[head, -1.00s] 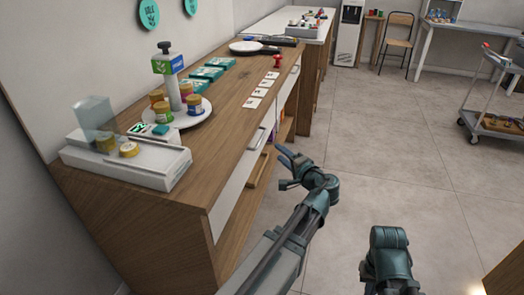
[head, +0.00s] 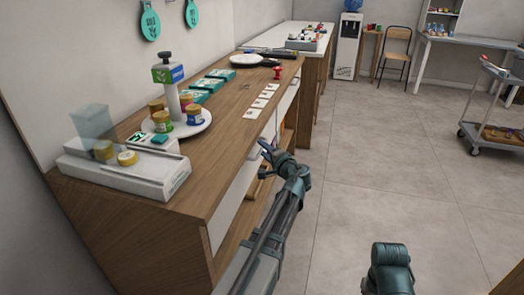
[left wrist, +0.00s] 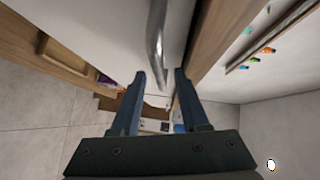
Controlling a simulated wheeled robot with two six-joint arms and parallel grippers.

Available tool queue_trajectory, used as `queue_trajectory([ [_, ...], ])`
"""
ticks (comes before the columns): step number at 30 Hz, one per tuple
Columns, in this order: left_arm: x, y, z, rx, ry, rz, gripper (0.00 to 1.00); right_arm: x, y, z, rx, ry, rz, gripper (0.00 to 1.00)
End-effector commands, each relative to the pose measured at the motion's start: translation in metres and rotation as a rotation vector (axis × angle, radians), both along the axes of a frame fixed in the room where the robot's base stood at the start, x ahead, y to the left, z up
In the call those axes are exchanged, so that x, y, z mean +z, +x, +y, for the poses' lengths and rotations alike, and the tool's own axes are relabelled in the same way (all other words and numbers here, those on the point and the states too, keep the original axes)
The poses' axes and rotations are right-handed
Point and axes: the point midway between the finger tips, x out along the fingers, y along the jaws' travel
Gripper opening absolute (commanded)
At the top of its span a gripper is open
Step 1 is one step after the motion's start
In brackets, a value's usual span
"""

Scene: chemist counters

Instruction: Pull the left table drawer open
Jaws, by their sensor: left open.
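The left table drawer has a plain white front (head: 232,203) under the near part of the wooden counter top, and it looks closed. Its metal bar handle (left wrist: 156,40) shows in the left wrist view, against the white front (left wrist: 85,28). In the head view my gripper largely hides the handle. My left gripper (head: 266,152) is open at the drawer front. In the left wrist view its two fingers (left wrist: 160,75) point toward the handle, which lies just beyond the tips; I cannot tell whether they touch it. My right gripper is out of view; only part of my right arm shows.
Open shelving lies below the drawers. The floor (head: 390,160) to the right is clear; a trolley (head: 490,110) stands farther off.

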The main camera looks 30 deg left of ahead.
Motion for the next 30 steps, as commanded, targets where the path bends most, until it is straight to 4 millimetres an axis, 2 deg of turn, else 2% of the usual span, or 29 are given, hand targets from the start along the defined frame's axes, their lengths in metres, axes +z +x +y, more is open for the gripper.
queue_trajectory([
  [6, -0.0023, 0.0077, 0.0126, 0.001, 0.0, 0.0, 0.45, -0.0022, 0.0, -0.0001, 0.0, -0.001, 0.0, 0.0],
  [15, -0.0022, 0.008, 0.0135, 0.0, 0.0, 0.0, 0.45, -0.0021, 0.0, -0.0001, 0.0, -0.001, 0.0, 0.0],
  [17, -0.0022, 0.0079, 0.0134, 0.0, 0.0, 0.0, 0.36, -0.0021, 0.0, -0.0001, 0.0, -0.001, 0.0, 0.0],
  [23, -0.0022, 0.0079, 0.0133, 0.0, 0.0, 0.0, 0.0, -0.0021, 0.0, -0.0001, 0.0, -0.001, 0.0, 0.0],
  [30, -0.0023, 0.0078, 0.0132, 0.0, -0.001, 0.0, 0.0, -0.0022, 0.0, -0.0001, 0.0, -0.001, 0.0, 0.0],
])
